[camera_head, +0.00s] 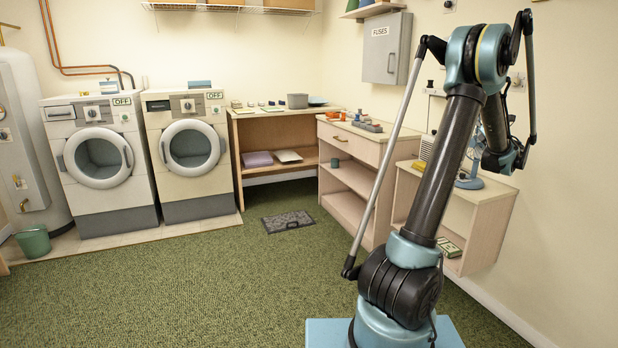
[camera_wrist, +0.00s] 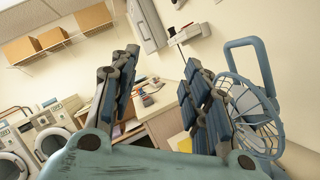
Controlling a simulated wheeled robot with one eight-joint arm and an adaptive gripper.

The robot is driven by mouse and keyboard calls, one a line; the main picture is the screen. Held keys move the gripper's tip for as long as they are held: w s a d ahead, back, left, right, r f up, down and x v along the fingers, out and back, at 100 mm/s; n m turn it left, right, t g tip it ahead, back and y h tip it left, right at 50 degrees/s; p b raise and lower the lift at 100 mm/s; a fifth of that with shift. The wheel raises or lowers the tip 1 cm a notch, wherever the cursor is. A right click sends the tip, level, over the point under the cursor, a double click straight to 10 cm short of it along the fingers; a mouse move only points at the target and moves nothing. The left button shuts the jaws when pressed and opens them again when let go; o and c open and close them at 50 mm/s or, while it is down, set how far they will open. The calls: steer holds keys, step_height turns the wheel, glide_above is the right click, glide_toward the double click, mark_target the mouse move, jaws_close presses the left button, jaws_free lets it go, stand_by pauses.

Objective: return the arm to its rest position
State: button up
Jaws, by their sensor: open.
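My arm (camera_head: 445,165) rises from its blue base at the right of the head view and bends over at the top, with its far end hanging toward the right-hand cabinet. My gripper (camera_wrist: 160,78) shows in the wrist view with its two dark, blue-padded fingers spread wide apart. Nothing is between the fingers. In the head view the gripper is hidden behind my arm links.
A small blue fan (camera_wrist: 248,110) stands close to the right finger; it is partly hidden behind my arm in the head view (camera_head: 468,180). A drawer cabinet (camera_head: 352,150), a desk (camera_head: 240,150) and two washers (camera_head: 190,145) line the walls. The green carpet (camera_head: 200,290) is mostly clear.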

steer(key=s+a+r+m+g+h, duration=0.1)
steer(key=a+r+m+g+h, duration=0.1)
steer(key=a+r+m+h, duration=0.65)
steer(key=s+a+f+m+g, duration=0.4)
steer(key=s+a+f+m, duration=0.2)
steer(key=a+m, duration=0.3)
steer(key=s+a+f+m+g+y, duration=0.2)
steer(key=s+a+f+m+g, duration=0.1)
steer(key=s+a+f, duration=0.7)
steer(key=s+a+f+m+g+y, duration=0.3)
steer(key=s+a+f+g, duration=0.3)
steer(key=s+a+f, duration=0.5)
steer(key=s+a+f+m+g+y, duration=0.3)
steer(key=s+a+f, duration=0.7)
steer(key=s, duration=0.9)
steer(key=shift+a+f+m+g, duration=0.3)
steer(key=shift+f+m+g, duration=0.15)
steer(key=shift+m+g, duration=0.4)
steer(key=shift+y, duration=0.25)
steer(key=shift+w+f, duration=0.2)
steer(key=shift+w, duration=0.25)
